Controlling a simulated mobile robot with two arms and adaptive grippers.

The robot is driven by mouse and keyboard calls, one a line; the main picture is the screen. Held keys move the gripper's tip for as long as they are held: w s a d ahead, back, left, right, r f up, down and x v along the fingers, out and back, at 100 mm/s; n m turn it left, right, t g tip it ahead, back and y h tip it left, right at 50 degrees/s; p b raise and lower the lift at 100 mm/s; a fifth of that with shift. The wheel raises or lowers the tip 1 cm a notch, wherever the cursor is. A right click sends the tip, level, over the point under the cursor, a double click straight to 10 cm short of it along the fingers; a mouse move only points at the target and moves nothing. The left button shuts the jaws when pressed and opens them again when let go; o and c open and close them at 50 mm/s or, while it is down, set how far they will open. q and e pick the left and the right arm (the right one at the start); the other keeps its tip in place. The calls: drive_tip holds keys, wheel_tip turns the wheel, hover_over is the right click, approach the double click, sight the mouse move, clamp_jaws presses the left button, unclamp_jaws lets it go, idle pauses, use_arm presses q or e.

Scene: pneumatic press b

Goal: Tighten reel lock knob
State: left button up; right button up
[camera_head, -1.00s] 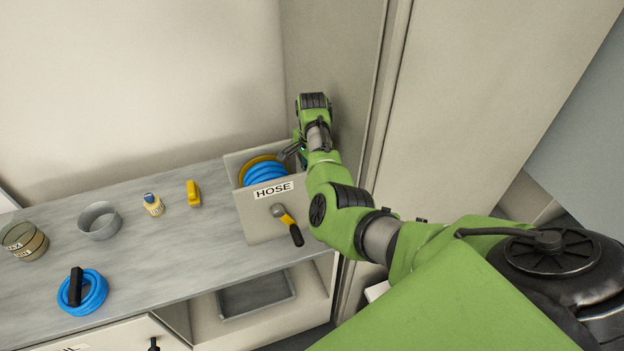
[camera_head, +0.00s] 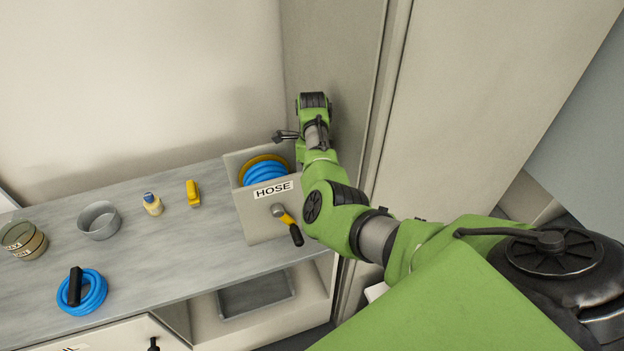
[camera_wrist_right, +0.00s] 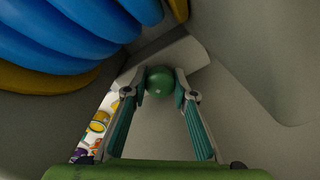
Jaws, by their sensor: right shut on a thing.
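The reel lock knob (camera_wrist_right: 160,76) is a round green knob, seen in the right wrist view in front of a pale grey block. My right gripper (camera_wrist_right: 163,88) has its two fingertips on either side of it and is shut on it. In the head view the knob and the fingertips are hidden by my green right arm, which reaches to the right side of the HOSE box (camera_head: 262,219). The reel, a coil of blue hose (camera_head: 265,173) with yellow rims, sits inside the box. It also shows in the right wrist view (camera_wrist_right: 60,35). My left gripper is not in view.
A crank with a black handle (camera_head: 296,235) sticks out of the box front. A yellow item (camera_head: 193,193), a small bottle (camera_head: 153,205), a grey ring-shaped container (camera_head: 99,221), stacked tins (camera_head: 23,240) and a blue hose coil (camera_head: 93,293) stand on the counter. A wall rises close behind my arm.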

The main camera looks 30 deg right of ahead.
drive_tip(key=shift+w+r+m, duration=0.1)
drive_tip(key=shift+r+m, duration=0.05)
drive_tip(key=shift+m, duration=0.55)
drive_tip(key=shift+d, duration=0.1)
drive_tip(key=o, duration=1)
drive_tip(key=shift+o, duration=0.6)
wheel_tip(320, 180, up, 12)
